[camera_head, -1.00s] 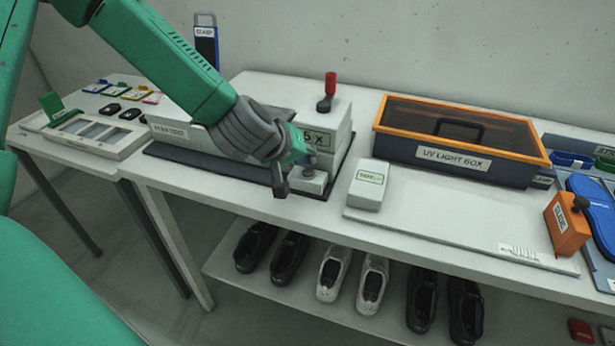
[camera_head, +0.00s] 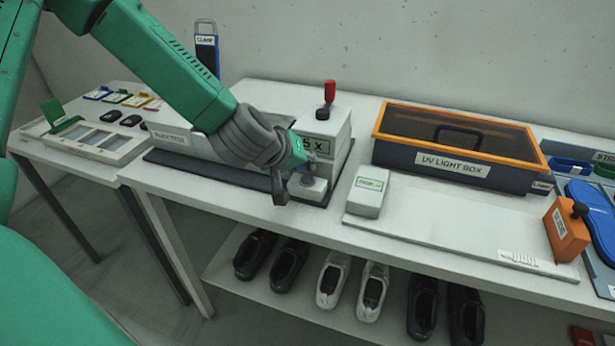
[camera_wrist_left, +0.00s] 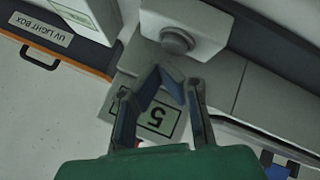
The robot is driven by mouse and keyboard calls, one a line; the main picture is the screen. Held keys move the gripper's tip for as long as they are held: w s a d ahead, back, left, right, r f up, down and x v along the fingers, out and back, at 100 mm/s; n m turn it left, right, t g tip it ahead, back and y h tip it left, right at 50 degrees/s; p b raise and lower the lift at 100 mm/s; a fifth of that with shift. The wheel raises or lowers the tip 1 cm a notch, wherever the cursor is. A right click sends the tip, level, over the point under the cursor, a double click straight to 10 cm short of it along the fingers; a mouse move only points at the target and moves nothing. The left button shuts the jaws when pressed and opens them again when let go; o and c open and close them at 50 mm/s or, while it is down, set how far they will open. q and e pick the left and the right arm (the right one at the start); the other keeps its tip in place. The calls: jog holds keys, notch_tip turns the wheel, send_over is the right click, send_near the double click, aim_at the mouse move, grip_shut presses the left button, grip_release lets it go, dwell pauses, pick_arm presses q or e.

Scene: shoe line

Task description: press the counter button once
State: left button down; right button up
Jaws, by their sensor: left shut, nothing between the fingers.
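My right gripper is not in view.
A red-topped lever (camera_head: 328,92) stands on the machine. A white box (camera_head: 368,192) is just right of it, then the UV light box (camera_head: 450,167). An orange block (camera_head: 567,230) stands farther right. Several shoes lie on the shelf below.

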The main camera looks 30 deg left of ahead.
pick_arm(q)
jog(key=shift+f, duration=0.15)
jog(key=shift+f, duration=0.2)
dwell(0.3)
jog(key=shift+f+b, duration=0.45)
jog(key=shift+f, duration=0.05)
dwell(0.7)
jog(key=shift+r, duration=0.15)
jog(key=shift+r+p, duration=0.8)
jog(key=shift+p, duration=0.15)
notch_tip(320, 180, up, 5)
jog(key=p, duration=0.5)
jog(key=shift+r, duration=0.1)
